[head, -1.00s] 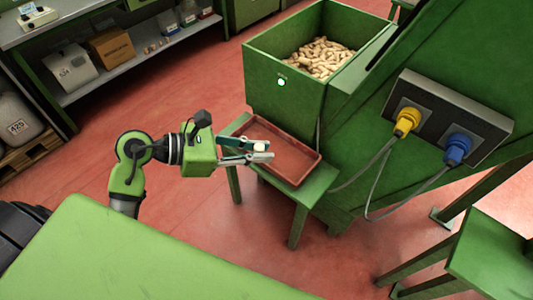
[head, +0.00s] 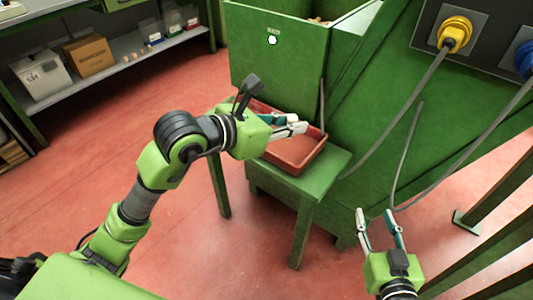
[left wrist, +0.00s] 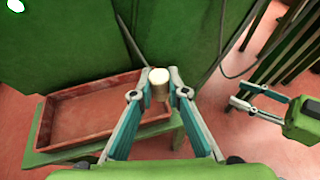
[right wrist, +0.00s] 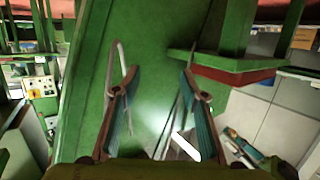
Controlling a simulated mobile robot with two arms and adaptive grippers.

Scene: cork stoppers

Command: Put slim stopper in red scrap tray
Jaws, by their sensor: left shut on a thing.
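My left gripper (head: 298,123) is shut on a short pale cork stopper (left wrist: 158,84), which shows between its fingertips in the left wrist view. The stopper is hard to make out in the head view. The red scrap tray (head: 302,165) stands on a small green stand, and the left gripper is above its far part in the head view. In the left wrist view the stopper appears at the right end of the tray (left wrist: 60,141). My right gripper (head: 377,213) is open and empty, right of the stand; its spread fingers also show in the right wrist view (right wrist: 160,72).
A green hopper (head: 275,60) rises behind the tray; loose corks just show at its top. Grey cables (head: 415,90) hang from yellow and blue plugs at the right. The green stand (head: 325,170) borders the tray. A shelf with boxes (head: 83,55) is at the back left.

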